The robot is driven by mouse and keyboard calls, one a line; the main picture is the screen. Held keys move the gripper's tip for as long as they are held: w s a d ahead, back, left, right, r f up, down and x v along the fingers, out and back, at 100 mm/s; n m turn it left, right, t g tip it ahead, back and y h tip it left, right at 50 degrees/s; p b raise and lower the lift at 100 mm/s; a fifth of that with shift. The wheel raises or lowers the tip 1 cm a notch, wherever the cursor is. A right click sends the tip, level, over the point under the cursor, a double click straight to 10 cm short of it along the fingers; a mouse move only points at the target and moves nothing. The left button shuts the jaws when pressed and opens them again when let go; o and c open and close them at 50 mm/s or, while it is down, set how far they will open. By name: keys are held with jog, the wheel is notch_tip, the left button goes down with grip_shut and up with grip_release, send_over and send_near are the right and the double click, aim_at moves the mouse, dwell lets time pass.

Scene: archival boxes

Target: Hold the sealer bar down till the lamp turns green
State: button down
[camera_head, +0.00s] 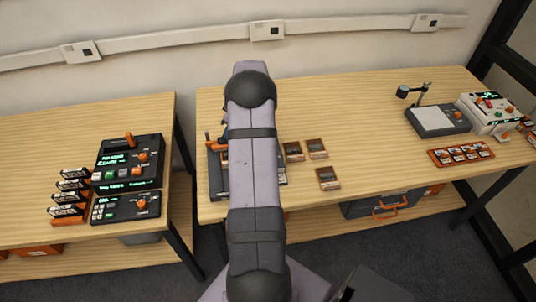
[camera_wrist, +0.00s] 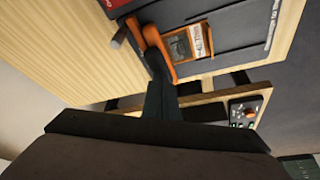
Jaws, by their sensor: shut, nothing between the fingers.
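The sealer (camera_head: 216,172) is a dark, flat device on the middle table, mostly hidden behind my arm in the head view. In the wrist view its grey body (camera_wrist: 238,32) fills the upper right. Its orange sealer bar (camera_wrist: 154,45) has a dark grip at one end. A card in an orange frame (camera_wrist: 188,43) lies beside the bar on the sealer. My gripper (camera_wrist: 160,92) is shut and empty, its dark fingers close to the orange bar; I cannot tell whether they touch. I cannot make out a lamp, lit or unlit, in either view.
Several small orange-edged cards (camera_head: 318,149) lie right of the sealer. Farther right are a grey stand (camera_head: 438,120), a white console (camera_head: 490,112) and an orange card tray (camera_head: 461,153). The left table holds dark control units (camera_head: 128,160) and a card rack (camera_head: 70,195).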

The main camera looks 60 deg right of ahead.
notch_tip(320, 180, up, 8)
jog(key=p, duration=0.3)
jog(key=shift+p, duration=0.3)
jog(key=shift+f, duration=0.15)
dwell(0.5)
